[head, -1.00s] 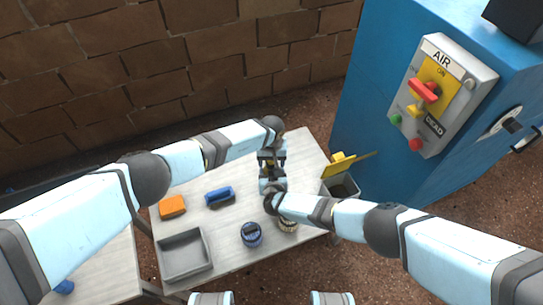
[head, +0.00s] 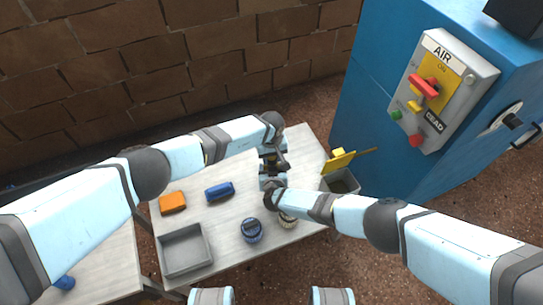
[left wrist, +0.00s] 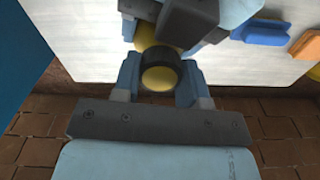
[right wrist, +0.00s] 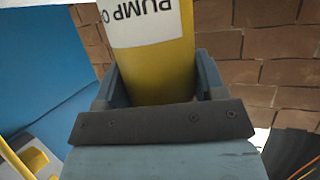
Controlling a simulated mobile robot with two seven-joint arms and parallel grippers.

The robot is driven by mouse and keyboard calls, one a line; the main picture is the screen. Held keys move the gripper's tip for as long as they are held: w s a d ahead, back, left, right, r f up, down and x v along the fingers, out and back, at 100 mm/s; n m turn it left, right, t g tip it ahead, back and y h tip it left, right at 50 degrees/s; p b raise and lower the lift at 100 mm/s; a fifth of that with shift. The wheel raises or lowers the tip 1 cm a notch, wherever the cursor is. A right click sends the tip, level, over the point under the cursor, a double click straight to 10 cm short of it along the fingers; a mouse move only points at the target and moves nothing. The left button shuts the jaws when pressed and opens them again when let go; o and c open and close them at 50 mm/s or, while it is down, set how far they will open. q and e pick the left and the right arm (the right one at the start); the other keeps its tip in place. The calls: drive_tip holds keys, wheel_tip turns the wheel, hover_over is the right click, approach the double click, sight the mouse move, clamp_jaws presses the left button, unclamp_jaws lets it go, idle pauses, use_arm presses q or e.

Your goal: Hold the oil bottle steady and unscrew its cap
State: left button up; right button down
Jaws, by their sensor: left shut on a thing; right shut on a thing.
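The yellow oil bottle (right wrist: 155,65) shows large in the right wrist view, with a white label reading "PUMP O…". My right gripper (right wrist: 155,88) is shut around its body. The bottle's dark cap with a yellow end (left wrist: 160,78) is between the fingers of my left gripper (left wrist: 160,90), which is shut on it. In the head view, my left gripper (head: 271,158) is just beyond my right gripper (head: 272,181), over the table. The arms and grippers hide most of the bottle there. I cannot tell whether the cap is still seated on the bottle.
On the table (head: 225,235) are an orange block (head: 173,202), a blue block (head: 219,191), a grey tray (head: 185,250), a blue round container (head: 251,230) and a pale ribbed container (head: 288,220). A grey bin with a yellow lid (head: 340,161) stands right, by the blue cabinet (head: 375,90).

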use_arm(q)
drive_tip(key=shift+n, duration=0.3)
drive_tip(key=o, duration=1)
drive_tip(key=shift+r, duration=2.25)
wheel_tip(320, 180, up, 3)
drive_tip(key=m, duration=0.2)
drive_tip(key=shift+w+m, duration=0.1)
drive_tip(key=shift+m, duration=0.3)
drive_tip(key=shift+r+m, duration=0.15)
drive_tip(key=shift+m, duration=0.15)
drive_tip(key=shift+f, duration=3.9)
